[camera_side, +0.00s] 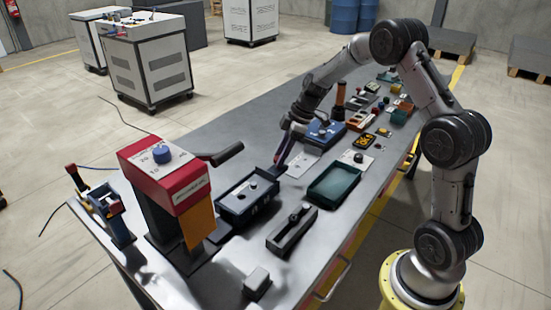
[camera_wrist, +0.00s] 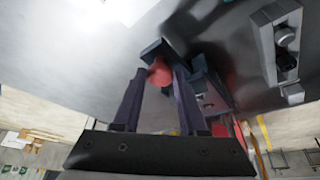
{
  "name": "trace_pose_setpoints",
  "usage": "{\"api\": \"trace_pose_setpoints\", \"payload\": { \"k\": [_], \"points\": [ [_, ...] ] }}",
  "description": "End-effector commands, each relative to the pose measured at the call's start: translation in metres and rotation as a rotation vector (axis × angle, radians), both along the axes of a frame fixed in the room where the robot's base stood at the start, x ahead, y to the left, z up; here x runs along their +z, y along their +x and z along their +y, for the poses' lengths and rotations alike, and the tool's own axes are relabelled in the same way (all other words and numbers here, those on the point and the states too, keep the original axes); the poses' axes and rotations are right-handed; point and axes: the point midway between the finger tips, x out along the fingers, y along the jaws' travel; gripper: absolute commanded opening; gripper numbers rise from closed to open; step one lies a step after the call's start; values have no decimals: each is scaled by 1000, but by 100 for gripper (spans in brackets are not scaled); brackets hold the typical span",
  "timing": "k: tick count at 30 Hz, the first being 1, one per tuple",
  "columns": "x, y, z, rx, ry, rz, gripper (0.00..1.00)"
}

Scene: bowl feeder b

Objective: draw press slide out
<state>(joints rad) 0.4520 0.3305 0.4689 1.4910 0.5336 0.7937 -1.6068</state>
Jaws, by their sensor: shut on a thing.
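My gripper (camera_wrist: 159,78) points down at the table, and its two dark fingers are shut on a red round knob (camera_wrist: 160,72). A dark block (camera_wrist: 154,48) shows just beyond the knob, close to the fingertips. I cannot tell whether the knob belongs to the press slide. In the side view my gripper (camera_side: 281,160) is low over the table, just behind a dark box (camera_side: 235,207) with a light knob on top. The red knob is hidden there. The red-headed press (camera_side: 190,190) with an orange front plate stands to the left, its black lever pointing right.
A green tray (camera_side: 334,182) and a blue box (camera_side: 326,133) are to the right. Bare table (camera_side: 215,135) lies behind.

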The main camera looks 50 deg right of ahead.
Motion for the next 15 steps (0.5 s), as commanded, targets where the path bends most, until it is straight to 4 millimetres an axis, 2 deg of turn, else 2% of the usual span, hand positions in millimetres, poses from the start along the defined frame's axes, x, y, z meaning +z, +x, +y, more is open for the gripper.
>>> {"api": "trace_pose_setpoints", "payload": {
  "k": [12,13,15],
  "points": [
    [1,0,-8,-5,-9,-5,0],
    [1,0,-8,-5,-9,-5,47],
    [1,0,-7,-5,-9,-5,60]
  ]
}}
